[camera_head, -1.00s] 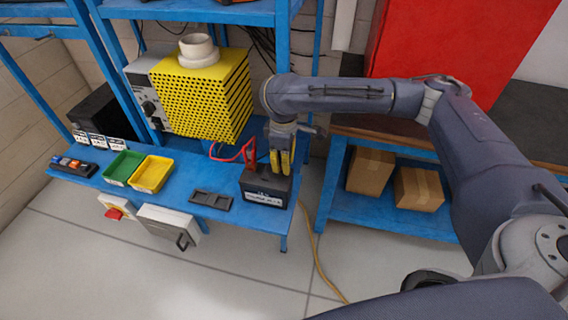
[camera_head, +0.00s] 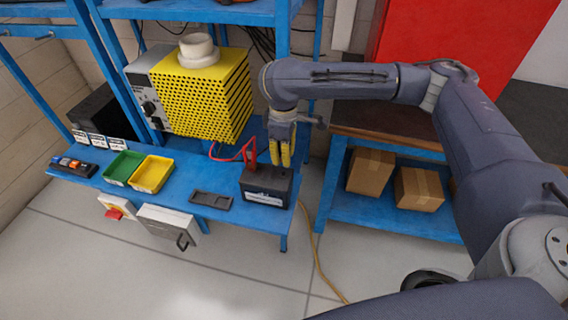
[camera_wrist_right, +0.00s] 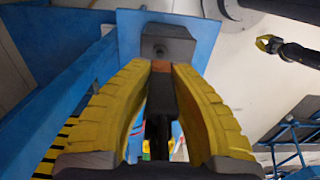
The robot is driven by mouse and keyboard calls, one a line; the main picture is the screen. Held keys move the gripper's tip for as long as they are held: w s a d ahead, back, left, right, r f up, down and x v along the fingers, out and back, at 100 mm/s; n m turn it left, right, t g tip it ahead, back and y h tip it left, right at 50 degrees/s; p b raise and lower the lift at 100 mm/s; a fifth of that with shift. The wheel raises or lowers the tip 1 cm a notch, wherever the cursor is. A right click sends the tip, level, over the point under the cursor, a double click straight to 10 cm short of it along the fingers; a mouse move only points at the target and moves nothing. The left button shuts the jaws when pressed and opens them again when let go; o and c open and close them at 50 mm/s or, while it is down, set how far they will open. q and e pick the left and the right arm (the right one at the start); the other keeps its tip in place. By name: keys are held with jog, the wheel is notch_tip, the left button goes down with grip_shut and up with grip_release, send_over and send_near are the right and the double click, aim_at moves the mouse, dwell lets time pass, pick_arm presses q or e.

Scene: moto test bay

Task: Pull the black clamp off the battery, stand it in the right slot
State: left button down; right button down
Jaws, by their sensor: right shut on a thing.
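My right gripper (camera_head: 281,158) is above the right part of the dark battery (camera_head: 266,187) on the blue bench. Its yellow fingers are shut on the black clamp, mostly hidden in the head view. In the right wrist view the black clamp (camera_wrist_right: 161,95) shows between the fingers, with a copper-coloured end towards the battery (camera_wrist_right: 170,42). The clamp looks raised off the battery. A dark holder (camera_head: 211,200) with two slots lies left of the battery; its slots look empty. My left gripper (camera_wrist_right: 269,44) seems to show, small, in the wrist view; its opening is unclear.
A red clamp (camera_head: 250,154) with a red cable is at the battery's left side. Green (camera_head: 123,167) and yellow (camera_head: 152,174) bins stand farther left. A yellow perforated box (camera_head: 203,95) stands behind. The bench's front edge is close to the battery and holder.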

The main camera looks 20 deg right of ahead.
jog(key=shift+r, duration=0.35)
dwell(0.3)
jog(key=shift+r, duration=2.35)
